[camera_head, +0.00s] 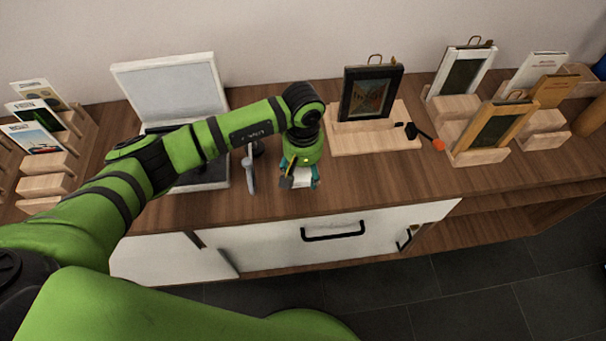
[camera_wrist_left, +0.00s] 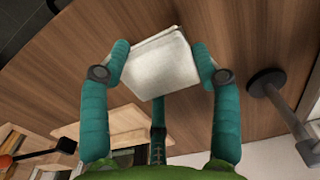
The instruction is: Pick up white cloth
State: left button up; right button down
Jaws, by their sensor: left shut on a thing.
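The white cloth (camera_wrist_left: 160,65) is a folded, flat bundle between the two teal fingers of my left gripper (camera_wrist_left: 160,68) in the left wrist view. Both fingertips touch its sides, and the gripper is shut on it. In the head view my left gripper (camera_head: 300,181) points down over the wooden cabinet top near its front edge. Only a small pale part of the cloth shows there, mostly hidden by the gripper. I cannot tell whether the cloth touches the wood. My right gripper is not in view.
A grey stand (camera_head: 249,168) is just left of the gripper. A white-framed screen (camera_head: 175,88) stands behind left. A black picture frame (camera_head: 369,93) stands on a wooden holder (camera_head: 345,143) behind right. A black and orange tool (camera_head: 425,137) lies beside it. More framed pictures stand right.

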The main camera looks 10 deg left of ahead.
pick_arm(q)
jog(key=shift+w+r+b, duration=0.15)
jog(key=shift+r+b, duration=0.2)
jog(key=shift+r, duration=0.5)
jog(key=s+d+r+b, duration=0.1)
jog(key=d+r, duration=0.1)
jog(key=d, duration=0.1)
jog(key=s+d+r+b, duration=0.1)
jog(key=d+r, duration=0.1)
jog(key=d, duration=0.2)
jog(key=s+d+r+b, duration=0.1)
jog(key=s+d+r, duration=0.1)
jog(key=d, duration=0.1)
jog(key=shift+d+r, duration=0.15)
jog(key=shift+r, duration=0.1)
jog(key=shift+s+d+r+b, duration=0.1)
jog(key=shift+d+r+b, duration=0.2)
jog(key=shift+d, duration=0.05)
jog(key=shift+c, duration=0.5)
